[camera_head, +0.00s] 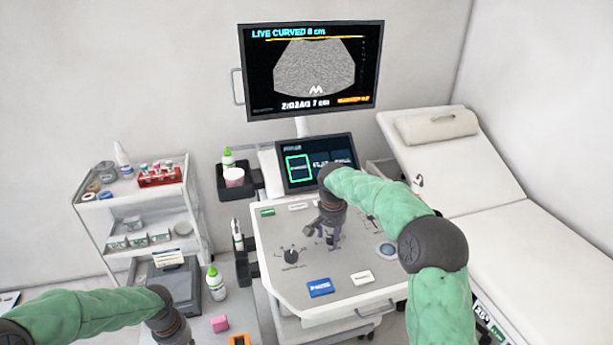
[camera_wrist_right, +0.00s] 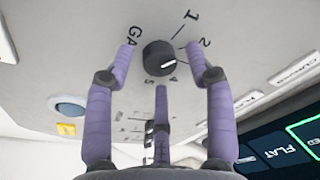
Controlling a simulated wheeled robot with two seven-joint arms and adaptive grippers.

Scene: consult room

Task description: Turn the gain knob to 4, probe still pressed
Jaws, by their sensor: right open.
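The gain knob (camera_head: 291,256) is a black round dial on the grey console panel, with tick marks around it. In the right wrist view the knob (camera_wrist_right: 158,58) has a white line; "GA", 1, 2 and 4 show around it. I cannot tell which number the line points to. My right gripper (camera_head: 325,238) is over the panel, right of the knob in the head view. In the wrist view its purple fingers (camera_wrist_right: 162,62) are spread around the knob, apart from it. My left arm enters at bottom left; its gripper is out of view. I cannot see the probe.
The monitor (camera_head: 312,68) shows "LIVE CURVED 8 cm" over a grey scan. A touch screen (camera_head: 316,163) stands behind the panel. A supply cart (camera_head: 140,215) is left, an exam bed (camera_head: 490,215) right.

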